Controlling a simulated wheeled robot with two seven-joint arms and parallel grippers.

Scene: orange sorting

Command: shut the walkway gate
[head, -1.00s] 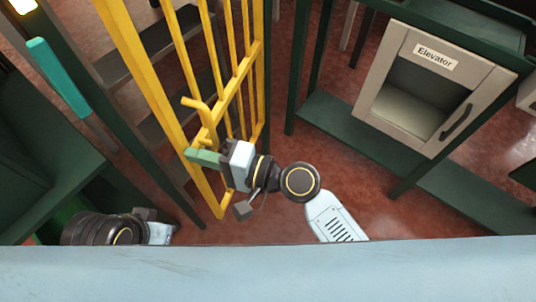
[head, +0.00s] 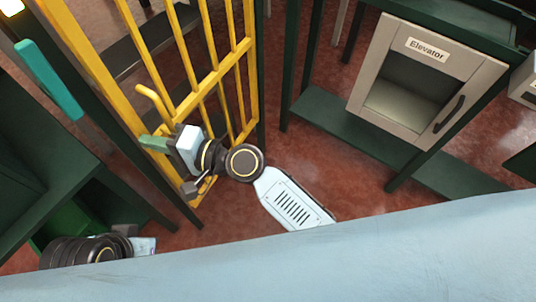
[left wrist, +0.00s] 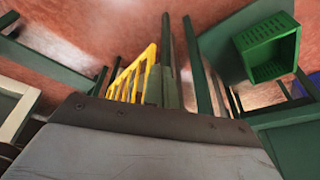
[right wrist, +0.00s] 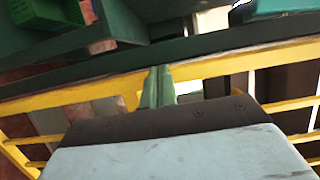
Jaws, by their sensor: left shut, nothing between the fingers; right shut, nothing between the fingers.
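The yellow barred walkway gate (head: 207,75) stands at the upper left of the head view, its thick near rail close beside a long dark green post (head: 104,128). A bent yellow handle (head: 153,103) sticks up from it. My right gripper (head: 153,143) is shut and empty, with its green fingers over the gate's near rail. In the right wrist view its fingers (right wrist: 158,87) lie against or just over the yellow rail (right wrist: 90,95); contact is unclear. My left gripper is low at the left of the head view, mostly hidden; its shut fingers (left wrist: 160,88) show in the left wrist view beside the gate (left wrist: 136,76).
A grey cabinet labelled Elevator (head: 428,50) stands on a dark green shelf (head: 325,110) at the right. A teal bar (head: 48,80) and green furniture (head: 40,170) are at the left. A green crate (left wrist: 268,48) shows in the left wrist view. Red floor is open between.

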